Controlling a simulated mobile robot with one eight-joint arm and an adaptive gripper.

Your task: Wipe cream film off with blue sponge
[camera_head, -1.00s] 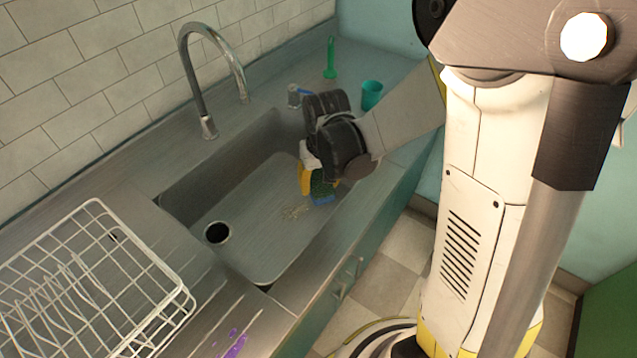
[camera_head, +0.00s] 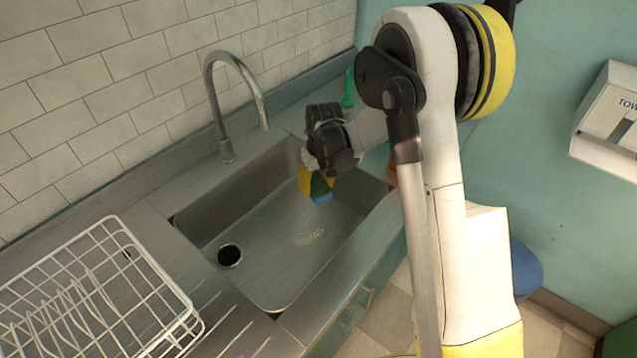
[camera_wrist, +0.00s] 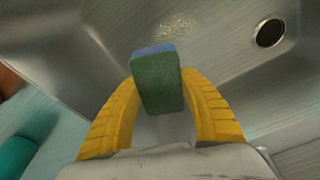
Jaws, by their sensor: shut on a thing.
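My gripper (camera_wrist: 158,95) has yellow fingers shut on the blue sponge (camera_wrist: 157,80), which shows a green scouring side and a blue edge in the wrist view. In the head view the sponge (camera_head: 321,188) hangs below my gripper (camera_head: 308,178) at the far right part of the sink. The cream film (camera_head: 308,237) is a small pale speckled patch on the sink floor. It also shows in the wrist view (camera_wrist: 177,27), just beyond the sponge. The sponge appears to be held above the sink floor, apart from the film.
The steel sink (camera_head: 270,275) has a drain hole (camera_head: 229,255) at its left. A curved tap (camera_head: 232,100) stands behind it. A white wire rack (camera_head: 95,290) is on the left counter. A green upright object (camera_head: 348,90) stands at the back. A towel dispenser (camera_head: 610,120) hangs right.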

